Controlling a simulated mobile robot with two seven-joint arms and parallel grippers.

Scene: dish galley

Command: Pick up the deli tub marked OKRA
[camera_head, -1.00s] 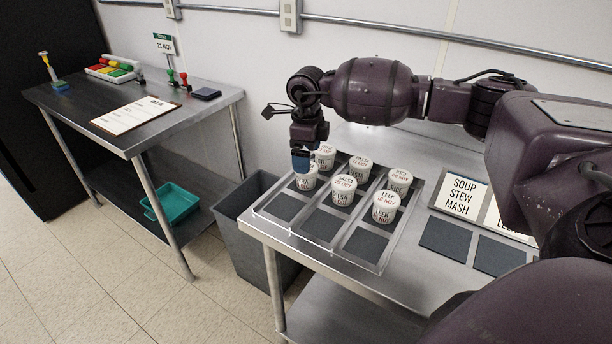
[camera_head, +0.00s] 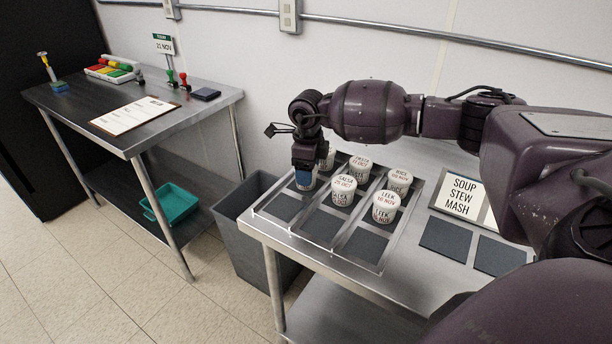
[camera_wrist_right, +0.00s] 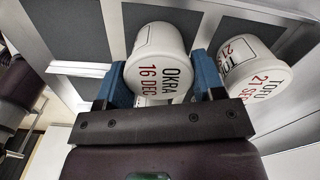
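The deli tub marked OKRA 16 DEC (camera_wrist_right: 157,62) is a white tub with its lettering facing the right wrist view. My right gripper (camera_wrist_right: 163,88) is open, with one blue finger at each side of the OKRA tub; a gap shows beside the tub's lower part. In the head view the same gripper (camera_head: 305,181) points down at the back left of the rack and mostly covers the tub there. Whether the fingers touch the tub is hard to tell. My left gripper is not in view.
A TOFU tub (camera_wrist_right: 254,76) stands close beside the right finger. Other tubs, including SALSA (camera_head: 343,188) and LEEK (camera_head: 385,205), fill nearby cells of the rack (camera_head: 330,243). The rack's front cells are empty. A grey bin (camera_head: 243,225) stands left of the table.

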